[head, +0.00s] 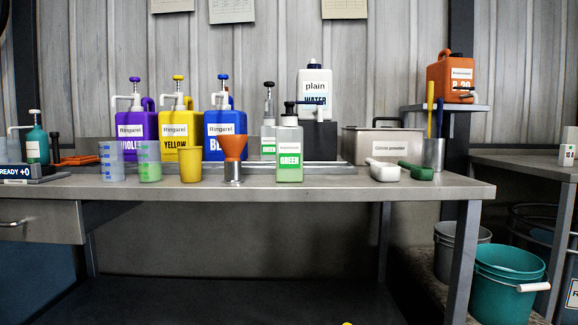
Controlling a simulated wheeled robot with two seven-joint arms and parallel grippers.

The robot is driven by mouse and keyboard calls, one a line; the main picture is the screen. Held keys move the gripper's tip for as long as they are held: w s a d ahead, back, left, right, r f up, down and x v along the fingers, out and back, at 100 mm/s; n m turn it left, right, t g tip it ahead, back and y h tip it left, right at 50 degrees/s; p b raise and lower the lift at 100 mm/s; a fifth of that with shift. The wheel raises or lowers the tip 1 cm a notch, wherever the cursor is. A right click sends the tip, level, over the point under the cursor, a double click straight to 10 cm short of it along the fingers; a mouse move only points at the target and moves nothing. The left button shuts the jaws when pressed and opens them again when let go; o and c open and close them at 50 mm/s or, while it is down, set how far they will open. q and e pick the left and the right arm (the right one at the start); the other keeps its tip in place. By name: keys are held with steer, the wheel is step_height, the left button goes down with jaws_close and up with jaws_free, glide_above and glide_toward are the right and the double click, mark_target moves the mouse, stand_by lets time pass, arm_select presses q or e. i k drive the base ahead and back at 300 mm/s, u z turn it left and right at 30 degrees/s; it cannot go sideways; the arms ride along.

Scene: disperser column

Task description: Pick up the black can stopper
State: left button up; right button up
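A square bottle-like can labelled GREEN (289,152) stands near the front edge of the bench, right of its middle. A black stopper (290,108) sits on top of it, upright in the neck. Behind and to the left, a second GREEN container (268,137) carries a black-topped pump (269,88); the front can partly hides it. Neither of my grippers is in view.
The bench (400,187) also holds an orange funnel in a metal holder (234,148), a yellow cup (190,164), a white scoop (382,170), a green scoop (416,172) and purple, yellow and blue pump canisters behind.

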mark_target(289, 106)
steer(key=k, duration=0.4)
steer(key=z, duration=1.45)
steer(key=i, duration=1)
steer(key=u, duration=2.25)
steer(key=k, duration=0.35)
steer(key=z, duration=1.35)
steer(key=i, duration=0.7)
steer(key=u, duration=0.2)
